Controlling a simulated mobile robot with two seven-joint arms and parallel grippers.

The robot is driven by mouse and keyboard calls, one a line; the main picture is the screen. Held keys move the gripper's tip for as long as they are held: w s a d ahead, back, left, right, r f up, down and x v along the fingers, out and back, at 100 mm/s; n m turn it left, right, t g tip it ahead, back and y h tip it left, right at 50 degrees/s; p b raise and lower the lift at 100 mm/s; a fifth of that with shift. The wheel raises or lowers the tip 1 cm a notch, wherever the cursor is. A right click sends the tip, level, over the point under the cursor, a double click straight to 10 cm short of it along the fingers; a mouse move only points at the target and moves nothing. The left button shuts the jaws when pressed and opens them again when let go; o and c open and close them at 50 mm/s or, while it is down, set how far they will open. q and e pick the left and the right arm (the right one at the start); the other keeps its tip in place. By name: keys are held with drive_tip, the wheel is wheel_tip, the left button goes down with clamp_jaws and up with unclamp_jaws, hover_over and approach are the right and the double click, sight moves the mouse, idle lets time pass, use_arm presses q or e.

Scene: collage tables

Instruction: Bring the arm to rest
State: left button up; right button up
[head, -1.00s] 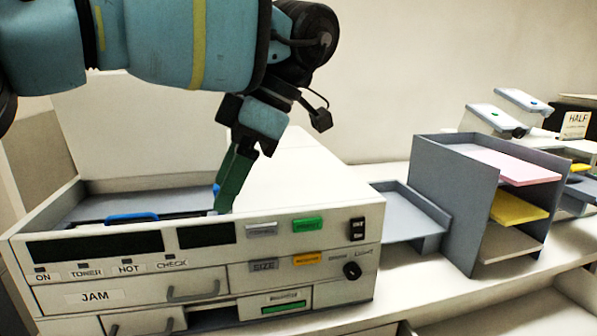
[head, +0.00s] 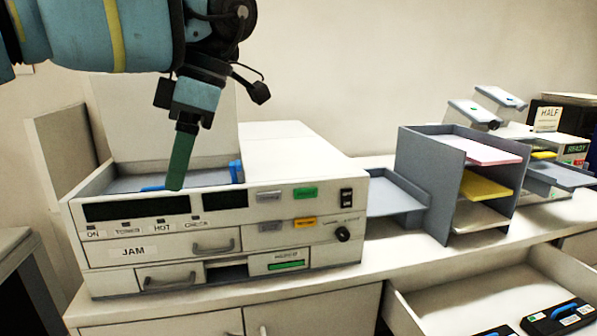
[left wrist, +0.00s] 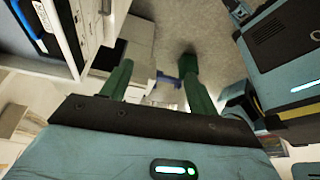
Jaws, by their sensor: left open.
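My left arm (head: 80,32) comes in from the upper left of the head view. Its gripper (head: 174,186) points down with its green fingers at the front edge of the white printer (head: 290,215), over the dark display area. One finger hides most of the other there. In the left wrist view the two green fingers (left wrist: 155,75) stand apart with nothing between them. I cannot tell from the head view whether the fingertips touch the printer or are in front of it. My right gripper is not in view.
A grey paper tray (head: 395,192) and a grey shelf (head: 422,185) with pink, yellow and pale sheets stand right of the printer. An open drawer (head: 405,310) juts out at the lower right, with a black box (head: 560,318) inside. The counter front (head: 290,293) is bare.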

use_arm(q)
drive_tip(key=a+n+h, duration=0.3)
drive_tip(key=a+h, duration=0.1)
drive_tip(key=a, duration=1.3)
drive_tip(key=d+f+n+t+h, duration=0.2)
drive_tip(key=d+f+n+h, duration=0.9)
drive_tip(key=d+f+h, duration=1.45)
drive_tip(key=s+a+f+n+t+y, duration=0.25)
drive_tip(key=f+n+t+y, duration=0.2)
drive_tip(key=f+n, duration=0.35)
drive_tip(key=s+a+f+n+t+y, duration=0.1)
drive_tip(key=a+f+n+t+y, duration=0.4)
drive_tip(key=f, duration=0.4)
drive_tip(key=s+a+f+n+t+y, duration=0.2)
drive_tip(key=a+f+n+t+y, duration=0.15)
drive_tip(key=f+n+y, duration=0.45)
drive_tip(key=s+a+f+n+g+y, duration=0.2)
drive_tip(key=s+a+f+n+y, duration=0.15)
drive_tip(key=s+a+f, duration=0.45)
drive_tip(key=s+a+f+n+g+y, duration=0.25)
drive_tip(key=s+a+f+n, duration=0.2)
drive_tip(key=s+a, duration=0.4)
drive_tip(key=s+d+n+t, duration=0.1)
drive_tip(key=d+n, duration=0.3)
drive_tip(key=d, duration=0.9)
drive_tip(key=shift+d+f+n, duration=0.4)
drive_tip(key=shift+f, duration=0.05)
